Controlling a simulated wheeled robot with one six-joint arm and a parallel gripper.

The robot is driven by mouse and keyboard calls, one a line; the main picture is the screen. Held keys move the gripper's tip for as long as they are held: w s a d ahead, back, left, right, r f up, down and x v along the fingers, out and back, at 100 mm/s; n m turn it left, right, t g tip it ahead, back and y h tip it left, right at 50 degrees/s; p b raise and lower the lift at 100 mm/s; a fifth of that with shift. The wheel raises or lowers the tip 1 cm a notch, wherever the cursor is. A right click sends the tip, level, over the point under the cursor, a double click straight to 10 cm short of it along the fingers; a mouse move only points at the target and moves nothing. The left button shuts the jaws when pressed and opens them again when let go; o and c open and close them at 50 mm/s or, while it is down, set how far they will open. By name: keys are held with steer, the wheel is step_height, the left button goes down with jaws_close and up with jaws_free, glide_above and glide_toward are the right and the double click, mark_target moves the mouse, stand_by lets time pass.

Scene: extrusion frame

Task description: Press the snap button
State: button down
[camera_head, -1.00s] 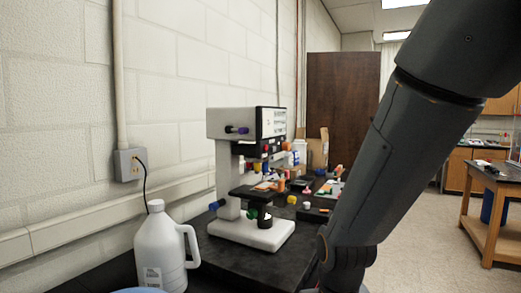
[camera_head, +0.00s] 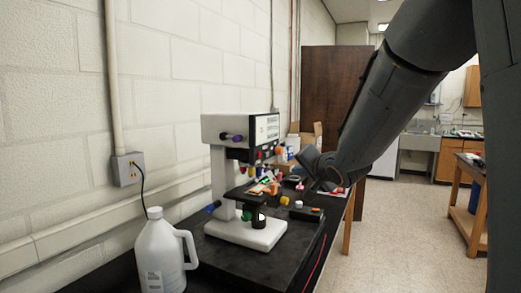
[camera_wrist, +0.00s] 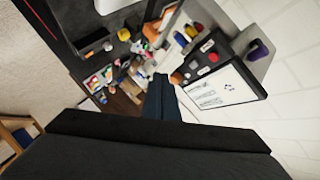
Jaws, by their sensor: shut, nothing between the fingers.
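A white microscope-like device (camera_head: 222,130) stands upright on the dark bench, with a screen panel on its head and coloured knobs and buttons around it. In the wrist view its screen panel (camera_wrist: 220,90) is at the right, with a small red button (camera_wrist: 213,57) and others beside it. I cannot read which one is the snap button. My gripper (camera_wrist: 161,90) is shut and empty in the wrist view, with its tip near the panel's left edge but not clearly touching it. In the head view my gripper (camera_head: 311,160) is right of the device, partly hidden by my wrist.
A white jug (camera_head: 160,255) stands at the bench's front left. Small coloured items and a cardboard box (camera_head: 312,133) lie behind the device. The wall with an outlet box (camera_head: 127,169) is at the left. The floor (camera_head: 390,240) right of the bench is clear.

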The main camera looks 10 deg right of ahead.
mark_target(259, 155)
steer(key=r, duration=0.2)
steer(key=w+r+t, duration=0.1)
steer(key=shift+a+r+y, duration=0.2)
steer(key=shift+a+y, duration=0.05)
steer(key=shift+y, duration=0.15)
steer(key=w+a+b, duration=0.5)
steer(key=a, duration=0.2)
steer(key=shift+b, duration=0.4)
steer(key=shift+w+a, duration=0.2)
stand_by(1.7)
steer(key=shift+w+a, duration=0.15)
steer(key=shift+a, duration=0.05)
